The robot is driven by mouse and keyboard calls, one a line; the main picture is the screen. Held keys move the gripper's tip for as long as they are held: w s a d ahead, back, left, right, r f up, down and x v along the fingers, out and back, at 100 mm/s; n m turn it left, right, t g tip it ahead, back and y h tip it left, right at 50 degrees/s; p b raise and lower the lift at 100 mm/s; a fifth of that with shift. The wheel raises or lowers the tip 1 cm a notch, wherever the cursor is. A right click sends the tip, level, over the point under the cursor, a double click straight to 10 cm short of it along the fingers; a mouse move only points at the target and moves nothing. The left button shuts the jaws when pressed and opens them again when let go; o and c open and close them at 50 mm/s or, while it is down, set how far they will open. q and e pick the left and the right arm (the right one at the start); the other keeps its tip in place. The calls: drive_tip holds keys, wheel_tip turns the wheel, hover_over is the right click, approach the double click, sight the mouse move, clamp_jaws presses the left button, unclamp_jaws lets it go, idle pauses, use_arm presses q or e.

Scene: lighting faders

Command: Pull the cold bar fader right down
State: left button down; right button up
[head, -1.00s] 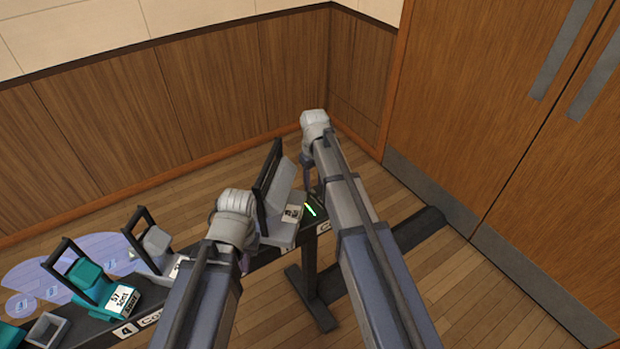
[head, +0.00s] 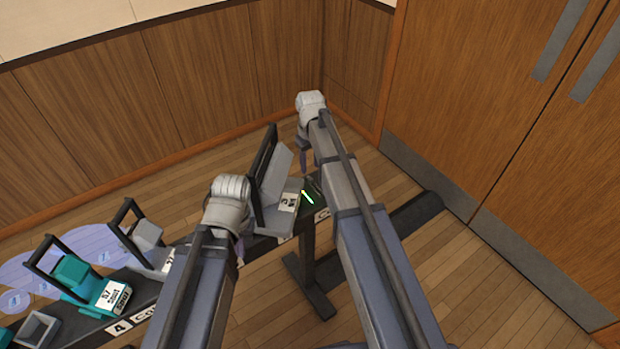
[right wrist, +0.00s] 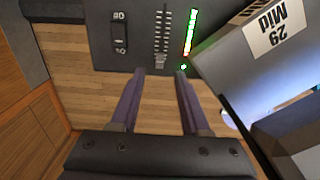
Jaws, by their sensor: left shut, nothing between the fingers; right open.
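In the right wrist view a fader (right wrist: 161,35) runs in a ticked slot on the dark panel, its small grey cap near the slot's lower end in the picture. I cannot read a name for it. My right gripper (right wrist: 160,73) is open. Its purple fingertips are on either side of the cap's line, at the panel's edge, with nothing held between them. In the head view the right gripper (head: 303,160) hangs over the far end of the desk. My left gripper (head: 239,248) is shut and empty beside the grey tilted unit, mostly hidden by its wrist.
A green-lit strip (right wrist: 191,35) and a switch (right wrist: 119,33) flank the fader. A grey unit labelled "29 Mid" (right wrist: 274,29) stands close to the right fingers. A teal unit (head: 75,273) and a grey unit (head: 146,236) stand further left. Wooden doors (head: 500,120) are at right.

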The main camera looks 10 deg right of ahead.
sight(310, 178)
wheel_tip(310, 178, down, 6)
drive_tip(key=b, duration=0.4)
drive_tip(key=shift+r, duration=0.25)
drive_tip(key=shift+r, duration=0.1)
clamp_jaws()
idle(1.0)
